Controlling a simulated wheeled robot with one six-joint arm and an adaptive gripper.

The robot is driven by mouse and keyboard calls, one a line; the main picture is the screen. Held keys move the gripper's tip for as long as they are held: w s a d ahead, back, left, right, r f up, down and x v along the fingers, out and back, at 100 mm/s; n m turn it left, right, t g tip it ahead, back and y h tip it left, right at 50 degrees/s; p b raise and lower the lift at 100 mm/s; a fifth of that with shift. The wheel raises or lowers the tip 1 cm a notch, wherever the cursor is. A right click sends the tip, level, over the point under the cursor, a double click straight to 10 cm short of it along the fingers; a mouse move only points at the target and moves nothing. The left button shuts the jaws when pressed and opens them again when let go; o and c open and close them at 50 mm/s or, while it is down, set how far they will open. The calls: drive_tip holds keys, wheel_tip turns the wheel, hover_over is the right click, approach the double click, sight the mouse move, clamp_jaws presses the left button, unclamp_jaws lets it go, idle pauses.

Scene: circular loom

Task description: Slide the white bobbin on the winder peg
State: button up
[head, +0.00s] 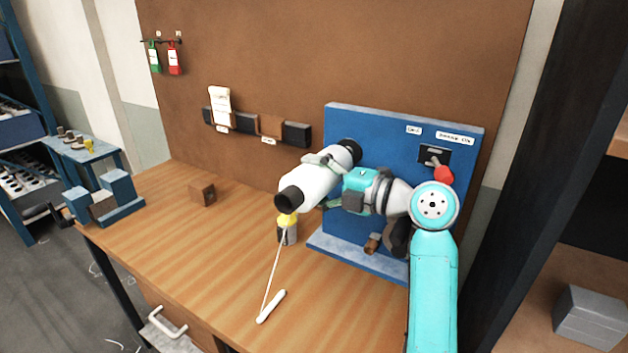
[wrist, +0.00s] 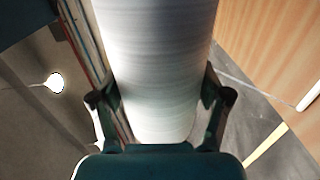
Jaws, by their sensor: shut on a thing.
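The white bobbin (head: 304,190) has black ends and is held across my gripper (head: 326,181) in front of the blue winder panel (head: 390,130). My gripper is shut around the bobbin's middle. In the wrist view the bobbin's white body (wrist: 158,60) lies between the two fingers (wrist: 160,98). In the head view the bobbin's far black end overlaps the panel's left part; I cannot tell whether it touches anything there. The near end points toward the camera and down left. I cannot make out the winder peg; the bobbin and my arm cover part of the panel.
A yellow-topped dark container (head: 289,234) stands below the bobbin's near end. A red-knobbed lever (head: 443,174) sticks out of the panel. A brown block (head: 203,194) and blue stand (head: 118,205) sit further left.

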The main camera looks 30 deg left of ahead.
drive_tip(key=shift+w, duration=0.3)
drive_tip(key=o, duration=1.8)
drive_tip(key=shift+s, duration=0.1)
drive_tip(key=s, duration=0.8)
drive_tip(key=s+a, duration=0.1)
drive_tip(key=s, duration=1.5)
drive_tip(key=shift+s+a+r, duration=0.2)
drive_tip(key=shift+a+r, duration=0.2)
